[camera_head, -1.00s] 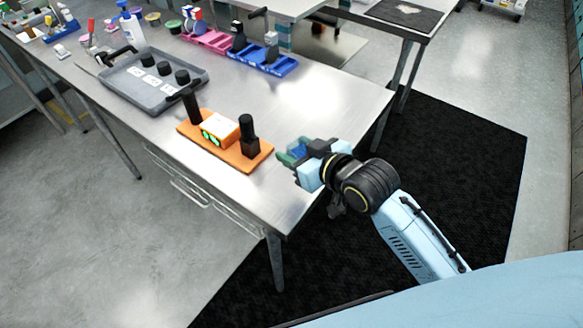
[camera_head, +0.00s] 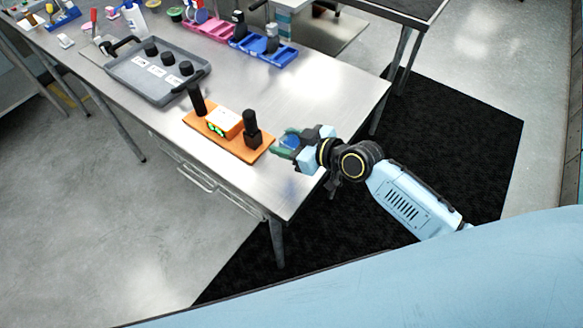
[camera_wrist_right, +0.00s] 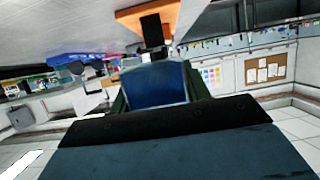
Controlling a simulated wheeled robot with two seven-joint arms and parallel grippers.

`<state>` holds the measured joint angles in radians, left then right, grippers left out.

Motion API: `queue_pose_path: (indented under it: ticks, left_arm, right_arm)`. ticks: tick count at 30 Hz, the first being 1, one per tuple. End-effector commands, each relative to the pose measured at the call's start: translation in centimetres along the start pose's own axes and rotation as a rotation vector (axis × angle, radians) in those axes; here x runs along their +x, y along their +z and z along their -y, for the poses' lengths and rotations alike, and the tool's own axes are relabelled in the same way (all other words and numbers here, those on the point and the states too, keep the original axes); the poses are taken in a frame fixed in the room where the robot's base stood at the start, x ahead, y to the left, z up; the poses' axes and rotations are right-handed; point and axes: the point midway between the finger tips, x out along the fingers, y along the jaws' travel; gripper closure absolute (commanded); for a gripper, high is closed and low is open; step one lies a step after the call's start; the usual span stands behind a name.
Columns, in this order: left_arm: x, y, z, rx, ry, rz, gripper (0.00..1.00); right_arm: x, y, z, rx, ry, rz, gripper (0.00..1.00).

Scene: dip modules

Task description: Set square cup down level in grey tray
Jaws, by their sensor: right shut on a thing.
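The blue square cup (camera_head: 291,142) is held between the green fingers of my right gripper (camera_head: 284,143), above the near right part of the metal table. In the right wrist view the cup (camera_wrist_right: 155,84) fills the space between the fingers; its contents and base cannot be made out. The grey tray (camera_head: 125,76) lies at the far left of the table, well away from the gripper. It holds several black round pieces and white labels. My left gripper is not in view.
An orange board (camera_head: 240,148) with black posts and a white box (camera_head: 223,122) stands just left of my right gripper, toward the tray. A blue rack (camera_head: 272,54) and pink rack (camera_head: 210,28) are at the back. The table's right part is bare.

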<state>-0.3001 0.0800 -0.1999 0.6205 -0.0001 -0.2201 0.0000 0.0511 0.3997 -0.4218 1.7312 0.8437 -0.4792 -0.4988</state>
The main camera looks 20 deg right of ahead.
Motion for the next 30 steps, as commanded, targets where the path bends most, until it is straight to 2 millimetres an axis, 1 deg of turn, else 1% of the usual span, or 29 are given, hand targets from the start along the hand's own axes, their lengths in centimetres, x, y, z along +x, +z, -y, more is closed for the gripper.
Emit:
queue_pose_path:
  ticks: [1,3,10,16,19,26,30]
  left_arm:
    - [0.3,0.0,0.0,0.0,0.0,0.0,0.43]
    - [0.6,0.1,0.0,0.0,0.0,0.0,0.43]
    - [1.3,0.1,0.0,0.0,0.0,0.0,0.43]
    - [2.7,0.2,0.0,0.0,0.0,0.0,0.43]
    - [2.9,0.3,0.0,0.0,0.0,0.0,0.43]
    - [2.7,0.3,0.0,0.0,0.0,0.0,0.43]
    - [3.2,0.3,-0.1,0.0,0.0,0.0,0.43]
  right_arm:
    - [0.4,1.1,0.0,0.002,0.0,0.004,0.75]
    - [0.9,2.3,0.0,0.002,0.0,0.004,0.75]
    - [1.9,4.5,0.0,0.001,0.0,0.003,0.75]
    - [3.1,7.6,-0.1,0.0,0.001,0.004,0.75]
    - [3.3,8.1,0.0,0.0,0.002,0.002,0.75]
    - [3.2,8.0,0.0,0.0,0.002,0.001,0.75]
    - [3.4,8.3,0.0,0.0,0.001,0.001,0.75]
